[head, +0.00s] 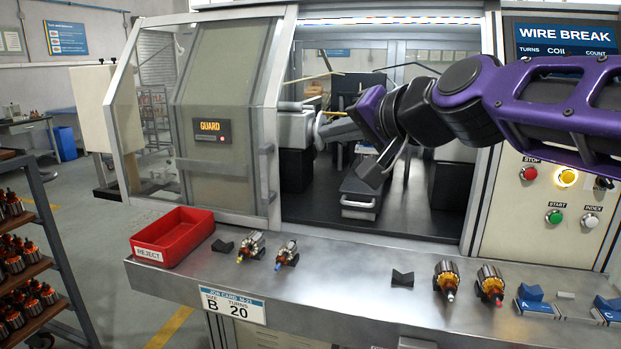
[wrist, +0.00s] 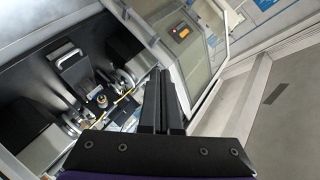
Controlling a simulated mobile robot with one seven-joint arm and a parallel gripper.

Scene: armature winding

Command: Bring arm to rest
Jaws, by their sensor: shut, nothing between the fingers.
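My purple arm reaches in from the right in the head view, in front of the open bay of the winding machine (head: 310,205). My gripper (head: 372,176) hangs in the bay's opening, its grey fingers pointing down and left, above the front shelf (head: 340,262). In the wrist view my gripper's fingers (wrist: 163,78) lie side by side, shut and empty. The machine's interior shows to their left, with a small part with a copper-coloured band (wrist: 101,100) between silver fittings. My arm hides part of the bay in the head view.
The guard (head: 215,120) stands left of the opening. On the shelf are a red reject tray (head: 150,252), two silver armatures (head: 250,246), two copper-wound armatures (head: 447,277), black V-blocks (head: 402,278) and blue blocks (head: 531,293). The panel screen (head: 567,38) reads WIRE BREAK; an amber button (head: 567,177) glows.

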